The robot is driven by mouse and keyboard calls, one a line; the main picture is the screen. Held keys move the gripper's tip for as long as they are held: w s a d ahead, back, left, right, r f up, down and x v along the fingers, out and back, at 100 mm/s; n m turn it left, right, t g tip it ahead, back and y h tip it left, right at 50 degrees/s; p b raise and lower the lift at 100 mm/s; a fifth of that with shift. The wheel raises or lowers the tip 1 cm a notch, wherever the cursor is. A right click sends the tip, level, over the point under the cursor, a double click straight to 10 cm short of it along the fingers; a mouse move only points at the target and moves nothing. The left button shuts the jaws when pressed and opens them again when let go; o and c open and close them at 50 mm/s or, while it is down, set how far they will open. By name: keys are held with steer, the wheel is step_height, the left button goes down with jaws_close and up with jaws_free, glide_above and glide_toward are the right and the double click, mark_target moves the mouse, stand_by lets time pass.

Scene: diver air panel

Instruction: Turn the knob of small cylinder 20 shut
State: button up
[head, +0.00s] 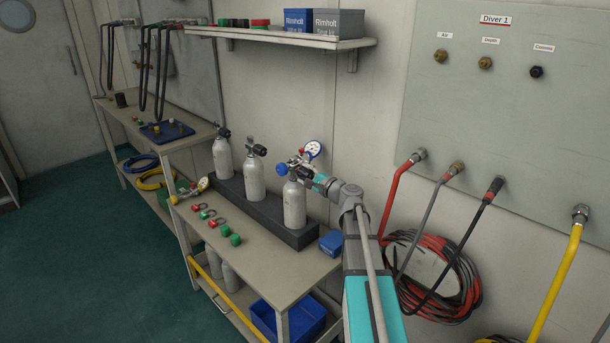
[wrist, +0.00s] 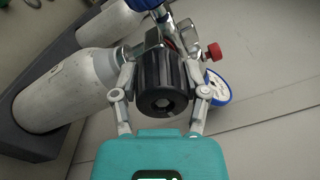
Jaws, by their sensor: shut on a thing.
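Three small grey cylinders stand upright in a dark rack (head: 262,214) on the bench. The nearest cylinder (head: 294,205) has a valve on top with a blue knob (head: 282,169) and a white-faced gauge (head: 312,149); its number cannot be read. In the wrist view its body (wrist: 68,88) lies at the left. My gripper (head: 308,176) is at this valve from the right. In the wrist view my gripper (wrist: 160,88) has its fingers on both sides of a black ribbed knob (wrist: 161,84) and is shut on it. A red knob (wrist: 214,51) sits just right of it.
The other two cylinders (head: 254,178) (head: 222,157) stand to the left. A blue box (head: 332,243) lies on the bench close by my arm. Red and green caps (head: 222,228) lie at the bench front. Hoses (head: 432,280) hang on the wall at right.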

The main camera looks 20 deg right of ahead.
steer(key=shift+m, duration=0.4)
steer(key=o, duration=1.1)
steer(key=shift+o, duration=0.2)
steer(key=shift+n, duration=0.5)
